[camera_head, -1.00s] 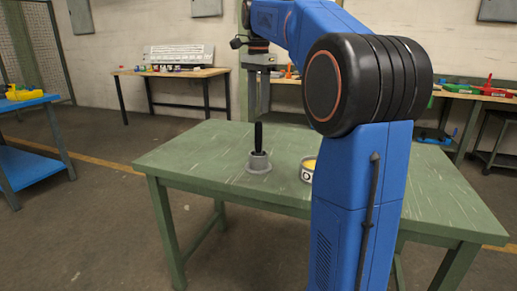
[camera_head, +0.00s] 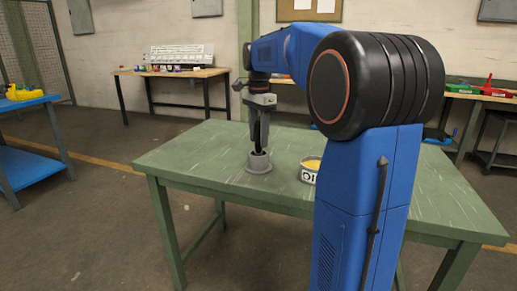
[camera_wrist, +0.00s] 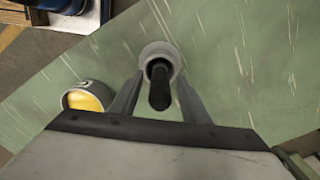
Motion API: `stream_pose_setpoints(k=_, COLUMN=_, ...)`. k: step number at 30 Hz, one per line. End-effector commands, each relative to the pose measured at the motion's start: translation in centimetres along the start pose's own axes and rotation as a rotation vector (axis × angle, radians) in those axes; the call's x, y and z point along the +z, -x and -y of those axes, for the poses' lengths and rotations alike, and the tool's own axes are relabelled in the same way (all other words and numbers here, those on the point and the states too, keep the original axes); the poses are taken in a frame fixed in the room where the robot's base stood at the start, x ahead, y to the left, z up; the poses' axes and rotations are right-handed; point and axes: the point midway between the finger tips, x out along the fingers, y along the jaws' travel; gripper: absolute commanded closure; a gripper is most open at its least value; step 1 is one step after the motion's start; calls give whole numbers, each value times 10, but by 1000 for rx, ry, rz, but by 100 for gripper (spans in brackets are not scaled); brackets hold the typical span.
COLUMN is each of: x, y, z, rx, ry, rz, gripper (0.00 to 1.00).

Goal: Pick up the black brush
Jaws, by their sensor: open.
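The black brush (camera_head: 257,136) stands upright in a grey holder (camera_head: 258,164) on the green table. In the wrist view the brush handle (camera_wrist: 159,90) points up toward the camera, with the round grey holder (camera_wrist: 158,50) around its base. My gripper (camera_head: 259,143) is open and points down over the holder. Its two fingers (camera_wrist: 158,84) lie on either side of the handle, with a gap visible on each side in the wrist view. The lower end of the brush is hidden inside the holder.
A round tin with yellow contents (camera_head: 310,169) stands to the right of the holder on the green table (camera_head: 210,160); the wrist view shows the tin (camera_wrist: 88,97) at left. The table's left part is clear. A blue shelf (camera_head: 35,165) stands at far left.

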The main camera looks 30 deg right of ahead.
Motion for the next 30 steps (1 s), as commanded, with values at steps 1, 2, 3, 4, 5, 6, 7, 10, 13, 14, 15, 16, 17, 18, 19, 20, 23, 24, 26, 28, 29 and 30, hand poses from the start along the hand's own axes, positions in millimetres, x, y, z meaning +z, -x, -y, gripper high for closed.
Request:
stream_pose_setpoints(k=1, x=0, y=-2, z=0, rx=0, ry=0, rz=0, gripper=57)
stream_pose_setpoints(k=2, x=0, y=-2, z=0, rx=0, ry=0, rz=0, gripper=57)
stream_pose_setpoints(k=3, x=0, y=-3, z=0, rx=0, ry=0, rz=0, gripper=57)
stream_pose_setpoints(k=4, x=0, y=-3, z=0, rx=0, ry=0, rz=0, gripper=57)
stream_pose_setpoints(k=5, x=0, y=-2, z=0, rx=0, ry=0, rz=0, gripper=57)
stream_pose_setpoints(k=6, x=0, y=-2, z=0, rx=0, ry=0, rz=0, gripper=57)
stream_pose_setpoints(k=7, x=0, y=-2, z=0, rx=0, ry=0, rz=0, gripper=57)
stream_pose_setpoints(k=10, x=0, y=-2, z=0, rx=0, ry=0, rz=0, gripper=74)
stream_pose_setpoints(k=13, x=0, y=-2, z=0, rx=0, ry=0, rz=0, gripper=98)
stream_pose_setpoints(k=14, x=0, y=-2, z=0, rx=0, ry=0, rz=0, gripper=100)
stream_pose_setpoints(k=15, x=0, y=-2, z=0, rx=0, ry=0, rz=0, gripper=100)
stream_pose_setpoints(k=16, x=0, y=-2, z=0, rx=0, ry=0, rz=0, gripper=100)
stream_pose_setpoints(k=17, x=0, y=-2, z=0, rx=0, ry=0, rz=0, gripper=100)
stream_pose_setpoints(k=18, x=0, y=-2, z=0, rx=-1, ry=0, rz=0, gripper=100)
stream_pose_setpoints(k=19, x=0, y=-2, z=0, rx=0, ry=0, rz=0, gripper=100)
stream_pose_setpoints(k=20, x=0, y=-2, z=0, rx=0, ry=0, rz=0, gripper=100)
stream_pose_setpoints(k=23, x=0, y=0, z=0, rx=-1, ry=0, rz=0, gripper=100)
stream_pose_setpoints(k=24, x=0, y=2, z=0, rx=-1, ry=0, rz=0, gripper=100)
stream_pose_setpoints(k=26, x=0, y=8, z=1, rx=-2, ry=0, rz=-1, gripper=100)
stream_pose_setpoints(k=28, x=0, y=18, z=1, rx=-3, ry=0, rz=-1, gripper=100)
stream_pose_setpoints(k=29, x=0, y=23, z=1, rx=-3, ry=0, rz=-1, gripper=100)
stream_pose_setpoints(k=30, x=0, y=31, z=1, rx=-3, ry=0, rz=-1, gripper=100)
